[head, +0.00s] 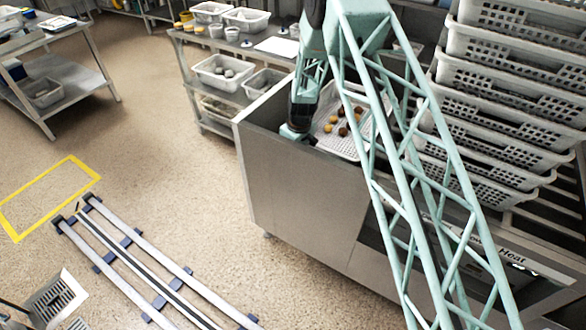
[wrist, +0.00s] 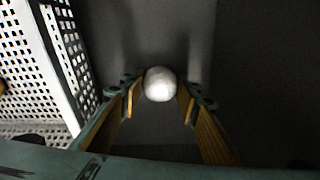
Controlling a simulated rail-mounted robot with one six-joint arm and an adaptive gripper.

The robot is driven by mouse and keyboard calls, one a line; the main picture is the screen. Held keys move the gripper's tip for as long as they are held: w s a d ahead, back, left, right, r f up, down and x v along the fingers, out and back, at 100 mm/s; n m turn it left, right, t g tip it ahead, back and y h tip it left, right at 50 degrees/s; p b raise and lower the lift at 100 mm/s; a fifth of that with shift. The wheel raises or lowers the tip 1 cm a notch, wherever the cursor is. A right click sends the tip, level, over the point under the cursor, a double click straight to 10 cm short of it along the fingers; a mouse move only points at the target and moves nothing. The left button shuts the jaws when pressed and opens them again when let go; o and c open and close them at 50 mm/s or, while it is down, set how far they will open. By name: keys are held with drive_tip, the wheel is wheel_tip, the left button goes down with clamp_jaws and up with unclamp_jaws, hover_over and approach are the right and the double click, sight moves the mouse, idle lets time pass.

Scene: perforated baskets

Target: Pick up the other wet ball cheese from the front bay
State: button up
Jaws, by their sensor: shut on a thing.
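A white ball cheese (wrist: 160,84) is between the two fingers of my gripper (wrist: 160,97) in the wrist view. The fingers touch it on both sides, so my gripper is shut on it. Plain dark grey surface lies behind the ball, and I cannot tell how far below it that surface is. In the head view my gripper (head: 293,132) is low at the left end of the steel unit (head: 290,185), beside a white perforated basket (head: 343,149). The ball is hidden there behind the gripper and the unit's wall.
The perforated basket holds several yellow and brown balls, and its wall also stands close at left in the wrist view (wrist: 62,60). A tall stack of perforated baskets (head: 500,100) is at the right. A shelf with white bins (head: 222,72) stands behind. Floor rails (head: 150,265) lie at lower left.

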drive_tip(key=shift+r, duration=0.15)
drive_tip(key=shift+r+p, duration=1.05)
drive_tip(key=shift+r, duration=3.85)
